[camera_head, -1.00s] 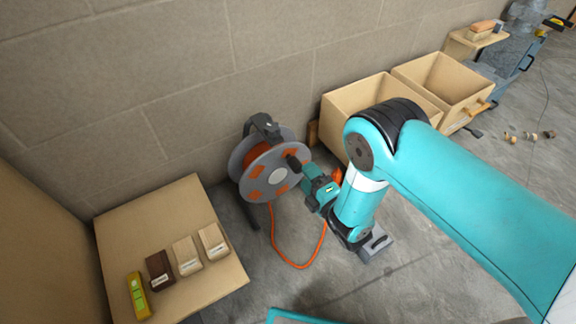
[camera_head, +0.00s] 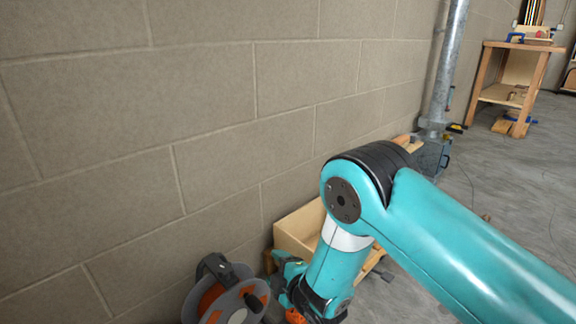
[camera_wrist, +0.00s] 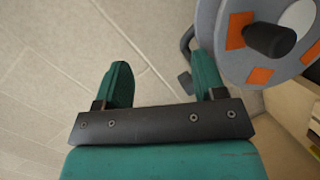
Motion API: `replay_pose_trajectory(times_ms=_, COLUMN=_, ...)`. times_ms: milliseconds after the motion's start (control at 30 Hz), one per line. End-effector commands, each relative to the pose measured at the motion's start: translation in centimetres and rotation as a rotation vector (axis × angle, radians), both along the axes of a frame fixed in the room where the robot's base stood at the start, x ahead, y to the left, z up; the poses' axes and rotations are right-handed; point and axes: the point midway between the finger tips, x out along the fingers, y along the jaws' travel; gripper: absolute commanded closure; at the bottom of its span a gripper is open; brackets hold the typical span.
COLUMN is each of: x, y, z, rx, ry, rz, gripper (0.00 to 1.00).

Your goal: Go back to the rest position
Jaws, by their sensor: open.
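My gripper (camera_wrist: 163,80) shows in the wrist view with its two green fingers apart and nothing between them. Pale block wall fills the space beyond the fingers. In the head view my teal arm reaches in from the lower right and bends down at the elbow. The gripper end is low in that view, partly hidden by the arm, just right of the cable reel.
The grey and orange cable reel (camera_head: 222,298) stands by the wall, close to my right finger in the wrist view (camera_wrist: 232,50). A wooden crate (camera_head: 296,232) is behind my arm. A metal pipe (camera_head: 444,70) and wooden workbench (camera_head: 490,72) stand farther right.

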Motion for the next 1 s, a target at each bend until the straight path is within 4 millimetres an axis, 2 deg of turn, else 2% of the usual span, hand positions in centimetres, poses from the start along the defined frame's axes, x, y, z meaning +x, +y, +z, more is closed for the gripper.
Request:
replay_pose_trajectory(times_ms=33, x=0.9, y=-0.5, z=3.8, rx=0.042, ry=0.088, rz=-0.043, gripper=0.36)
replay_pose_trajectory(times_ms=133, x=1.2, y=-2.0, z=8.8, rx=0.120, ry=0.297, rz=-0.131, gripper=0.36)
replay_pose_trajectory(times_ms=267, x=-0.6, y=-4.4, z=15.2, rx=0.216, ry=0.563, rz=-0.234, gripper=0.36)
replay_pose_trajectory(times_ms=367, x=-3.4, y=-6.4, z=19.9, rx=0.274, ry=0.759, rz=-0.308, gripper=0.36)
replay_pose_trajectory(times_ms=500, x=-9.0, y=-9.4, z=26.0, rx=0.325, ry=1.018, rz=-0.411, gripper=0.36)
replay_pose_trajectory(times_ms=600, x=-13.7, y=-11.5, z=29.3, rx=0.334, ry=1.175, rz=-0.482, gripper=0.36)
replay_pose_trajectory(times_ms=700, x=-18.0, y=-13.3, z=31.6, rx=0.326, ry=1.293, rz=-0.544, gripper=0.36)
replay_pose_trajectory(times_ms=1000, x=-28.4, y=-17.6, z=35.7, rx=0.257, ry=1.514, rz=-0.713, gripper=0.36)
